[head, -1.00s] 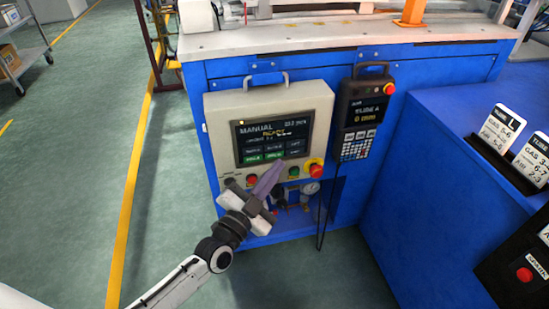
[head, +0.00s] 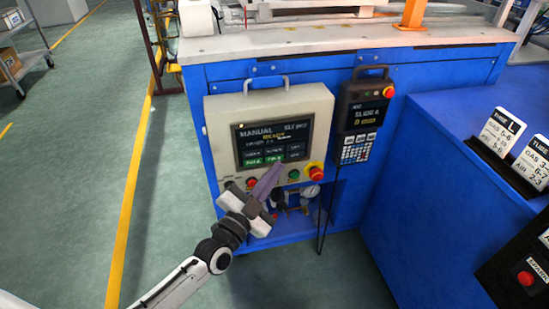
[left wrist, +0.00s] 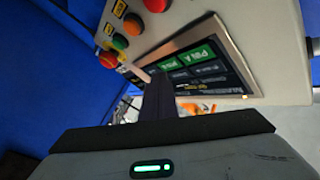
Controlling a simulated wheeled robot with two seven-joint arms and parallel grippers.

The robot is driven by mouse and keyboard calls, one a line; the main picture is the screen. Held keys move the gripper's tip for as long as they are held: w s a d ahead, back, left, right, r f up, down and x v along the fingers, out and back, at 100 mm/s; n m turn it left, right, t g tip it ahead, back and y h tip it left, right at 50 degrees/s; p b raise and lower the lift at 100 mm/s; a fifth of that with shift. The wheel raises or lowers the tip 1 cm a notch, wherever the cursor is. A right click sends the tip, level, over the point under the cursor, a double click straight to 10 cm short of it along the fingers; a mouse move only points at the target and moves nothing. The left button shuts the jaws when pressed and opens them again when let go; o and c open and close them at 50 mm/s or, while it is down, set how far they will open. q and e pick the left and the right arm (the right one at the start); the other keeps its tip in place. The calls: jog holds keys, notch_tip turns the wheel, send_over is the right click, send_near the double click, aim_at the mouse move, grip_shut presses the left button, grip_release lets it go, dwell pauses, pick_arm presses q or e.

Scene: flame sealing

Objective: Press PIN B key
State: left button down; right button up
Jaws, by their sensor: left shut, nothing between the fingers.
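The control panel (head: 222,135) is a beige box with a dark touchscreen (head: 300,136) reading MANUAL. The PIN B key (head: 273,159) is the right one of two green keys in the screen's bottom row, beside the PIN A key (head: 253,162). Both green keys also show in the left wrist view, with PIN A (left wrist: 203,53) easier to read. My left gripper (head: 276,166) is shut and empty, its fingertips just below the PIN B key in the head view. In the left wrist view the fingers (left wrist: 157,98) reach the screen's edge. I cannot tell whether they touch it.
Buttons sit below the screen: red (head: 252,183), green (head: 294,174) and a red emergency stop (head: 315,169) on yellow. A handheld pendant (head: 361,115) hangs at right with its cable. A gauge (head: 311,190) sits below. Open floor lies left.

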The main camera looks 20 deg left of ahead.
dwell(0.8)
dwell(0.4)
pick_arm(q)
jog(key=shift+w+a, duration=0.25)
jog(key=shift+w, duration=0.1)
jog(key=shift+w+a, duration=0.2)
jog(key=shift+w, duration=0.1)
dwell(0.6)
jog(key=shift+s+d+p, duration=0.45)
jog(key=shift+s, duration=0.2)
